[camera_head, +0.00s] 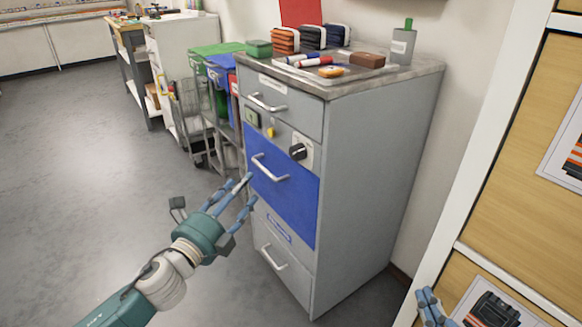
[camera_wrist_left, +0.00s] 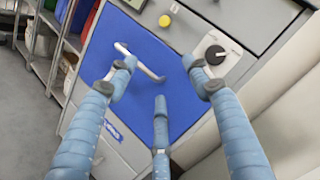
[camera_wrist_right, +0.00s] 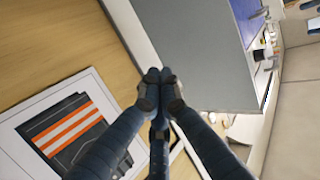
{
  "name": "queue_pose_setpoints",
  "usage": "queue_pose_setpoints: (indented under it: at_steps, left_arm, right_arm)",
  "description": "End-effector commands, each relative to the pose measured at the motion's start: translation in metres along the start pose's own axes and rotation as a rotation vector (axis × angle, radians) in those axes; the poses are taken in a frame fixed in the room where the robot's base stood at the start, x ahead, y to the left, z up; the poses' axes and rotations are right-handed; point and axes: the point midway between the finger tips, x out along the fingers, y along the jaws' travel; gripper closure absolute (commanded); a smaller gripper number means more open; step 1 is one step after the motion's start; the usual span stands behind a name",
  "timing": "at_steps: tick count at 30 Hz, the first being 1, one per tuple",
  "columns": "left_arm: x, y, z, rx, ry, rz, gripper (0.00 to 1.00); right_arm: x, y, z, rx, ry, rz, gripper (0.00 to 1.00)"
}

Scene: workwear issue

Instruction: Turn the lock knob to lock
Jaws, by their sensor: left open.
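The lock knob (camera_head: 298,152) is a black dial on a pale plate at the right of the cabinet's front panel, just above the blue drawer (camera_head: 283,192). In the left wrist view the knob (camera_wrist_left: 215,54) has a white pointer mark and small markings around it. My left gripper (camera_head: 246,190) is open and empty, with its three fingers toward the blue drawer, apart from the knob and below and left of it in the head view. In the left wrist view its right fingertip overlaps the area beside the knob. My right gripper (camera_wrist_right: 158,80) is shut and empty, its fingertips together.
A yellow button (camera_head: 271,132) sits left of the knob. Handles of the drawers stick out, including the blue drawer's handle (camera_head: 270,170). A tray with markers (camera_head: 313,62) and pouches lies on the cabinet top. Wooden panels with posters (camera_head: 565,150) stand at right. Floor at left is clear.

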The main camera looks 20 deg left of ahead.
Motion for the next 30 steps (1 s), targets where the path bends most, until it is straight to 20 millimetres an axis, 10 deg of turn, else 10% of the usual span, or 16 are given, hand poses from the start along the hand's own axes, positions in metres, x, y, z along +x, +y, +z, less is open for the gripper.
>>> queue_pose_setpoints:
  at_steps: [4,12,30]
  left_arm:
    - [0.02,-0.054,0.005,0.546,0.161,-0.241,0.5]
    - [0.016,-0.068,0.001,1.058,0.336,-0.429,0.5]
    - [0.074,-0.082,-0.031,1.084,0.345,-0.443,0.5]
  right_arm:
    - [-0.005,-0.008,-0.075,0.004,0.273,-0.017,1.0]
    - [-0.027,-0.014,-0.141,0.012,0.536,-0.03,1.0]
    - [-0.009,-0.008,-0.093,0.005,0.301,-0.017,1.0]
